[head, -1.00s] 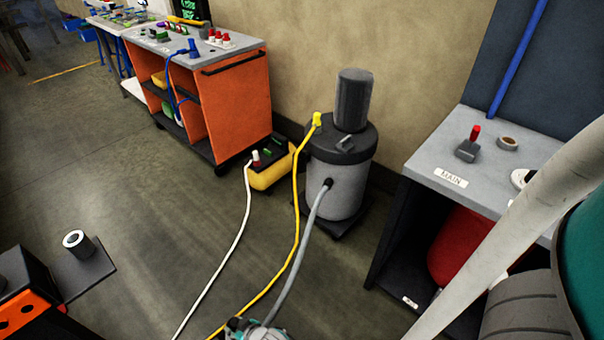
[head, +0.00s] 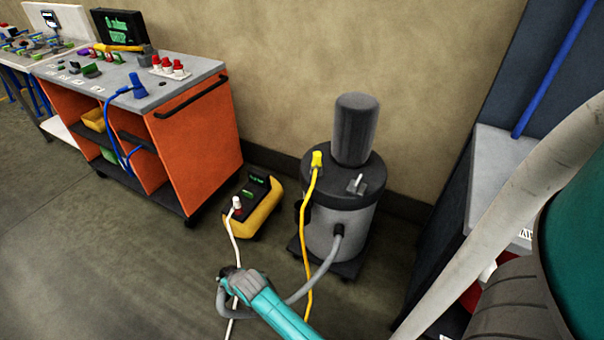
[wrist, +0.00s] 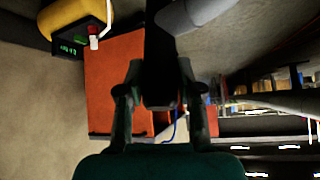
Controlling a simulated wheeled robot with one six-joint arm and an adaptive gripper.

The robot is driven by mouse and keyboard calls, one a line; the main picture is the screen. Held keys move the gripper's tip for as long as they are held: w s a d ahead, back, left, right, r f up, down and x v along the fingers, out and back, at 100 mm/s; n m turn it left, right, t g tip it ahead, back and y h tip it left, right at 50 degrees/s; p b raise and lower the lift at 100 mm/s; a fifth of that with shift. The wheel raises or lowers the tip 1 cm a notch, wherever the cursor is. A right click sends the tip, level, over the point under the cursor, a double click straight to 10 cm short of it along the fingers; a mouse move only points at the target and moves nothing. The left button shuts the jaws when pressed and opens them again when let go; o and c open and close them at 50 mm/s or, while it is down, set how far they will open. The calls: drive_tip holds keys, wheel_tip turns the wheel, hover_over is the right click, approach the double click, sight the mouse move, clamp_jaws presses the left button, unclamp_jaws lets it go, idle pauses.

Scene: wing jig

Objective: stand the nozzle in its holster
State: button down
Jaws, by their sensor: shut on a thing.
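My gripper (head: 230,273) is low in the middle of the head view, at the end of my teal arm, in front of the vacuum. In the wrist view my gripper (wrist: 160,88) is shut on the dark nozzle (wrist: 160,50), which runs up between the fingers. In the head view the nozzle is small and mostly hidden by the gripper. The grey hose (head: 322,270) runs from the vacuum's port and loops round by the gripper. A black part on the vacuum's left side (head: 301,213) looks like the holster, well above and right of the gripper; its opening is unclear.
The vacuum (head: 322,235) stands against the wall. A yellow box with a green display (head: 262,215) stands left of it. White and yellow cables cross the floor near my gripper. An orange cart (head: 205,150) is at left, and a grey bench (head: 495,175) at right.

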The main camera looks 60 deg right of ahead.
drive_tip(key=w+d+r+m+g+h, duration=0.1)
drive_tip(key=w+d+r, duration=0.1)
drive_tip(key=d+r, duration=0.75)
drive_tip(key=w+d+r+m+g+h, duration=0.1)
drive_tip(key=w+d+r+m, duration=0.15)
drive_tip(key=d+r, duration=0.7)
drive_tip(key=s+d+r+m+g, duration=0.1)
drive_tip(key=s+d+r, duration=0.3)
drive_tip(key=d+r, duration=0.45)
drive_tip(key=s+d+r+m+g, duration=0.1)
drive_tip(key=s+d+r, duration=0.45)
drive_tip(key=d, duration=0.65)
drive_tip(key=shift+h, duration=0.3)
drive_tip(key=shift+w+f, duration=0.2)
drive_tip(key=shift+f, duration=0.95)
drive_tip(key=shift+w+f, duration=0.15)
drive_tip(key=shift+f, duration=1.15)
